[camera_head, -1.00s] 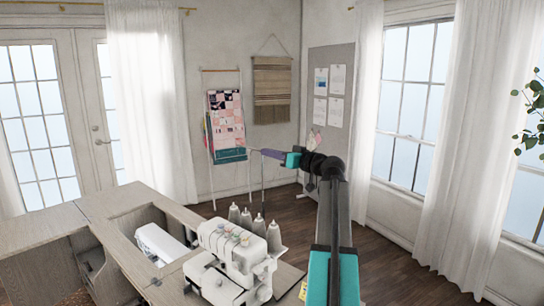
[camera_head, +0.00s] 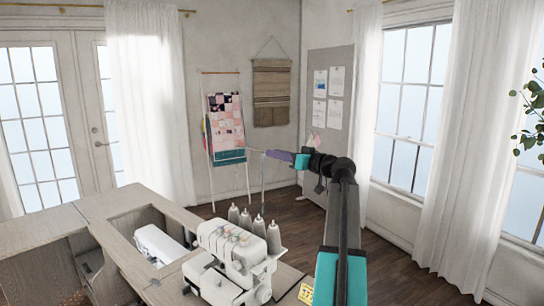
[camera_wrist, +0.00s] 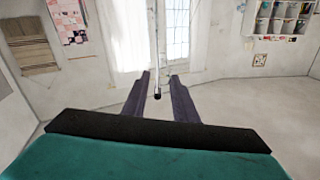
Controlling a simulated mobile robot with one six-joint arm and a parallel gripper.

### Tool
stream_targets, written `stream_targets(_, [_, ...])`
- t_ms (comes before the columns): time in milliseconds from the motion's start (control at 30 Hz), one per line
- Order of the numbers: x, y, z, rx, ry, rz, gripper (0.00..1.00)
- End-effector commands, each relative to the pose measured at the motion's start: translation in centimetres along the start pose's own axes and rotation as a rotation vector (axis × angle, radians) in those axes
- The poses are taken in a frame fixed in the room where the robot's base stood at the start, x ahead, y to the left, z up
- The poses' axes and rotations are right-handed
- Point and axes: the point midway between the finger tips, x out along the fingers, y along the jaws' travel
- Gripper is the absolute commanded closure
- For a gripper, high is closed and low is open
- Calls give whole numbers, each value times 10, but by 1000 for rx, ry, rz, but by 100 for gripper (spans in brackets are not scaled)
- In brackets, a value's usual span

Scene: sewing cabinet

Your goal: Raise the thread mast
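The thread mast (camera_head: 263,182) is a thin pale vertical rod behind the white overlocker (camera_head: 233,250) in the head view. A short thin bar runs left from its top. My gripper (camera_head: 267,153) points left at about the height of the mast's top, with its purple fingertips close to the rod. In the wrist view the two fingers (camera_wrist: 161,78) stand apart with a clear gap. A thin upright line with a small dark end (camera_wrist: 157,95) shows in that gap, apparently the mast. I see no finger touching it; exact depth is unclear.
Several grey thread cones (camera_head: 247,219) stand behind the overlocker on the cabinet (camera_head: 100,210). A white sewing machine (camera_head: 158,245) sits in the cabinet opening to the left. A quilt rack (camera_head: 226,125) stands by the wall. The floor behind the cabinet looks clear.

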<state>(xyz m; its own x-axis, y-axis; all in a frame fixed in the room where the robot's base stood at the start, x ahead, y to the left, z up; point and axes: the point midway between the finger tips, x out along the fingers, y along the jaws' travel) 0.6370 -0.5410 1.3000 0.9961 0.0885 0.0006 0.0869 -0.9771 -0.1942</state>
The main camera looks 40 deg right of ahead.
Motion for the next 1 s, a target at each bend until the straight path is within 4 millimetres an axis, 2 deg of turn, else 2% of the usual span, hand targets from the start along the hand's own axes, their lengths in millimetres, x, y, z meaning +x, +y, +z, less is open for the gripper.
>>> stream_targets(100, [-21, 0, 3, -1, 1, 2, 74])
stream_targets(500, [-84, 0, 2, 1, 1, 1, 74])
stream_targets(700, [-101, 0, 1, 1, 1, 0, 74])
stream_targets(1000, [-104, 0, 0, 1, 1, -2, 74])
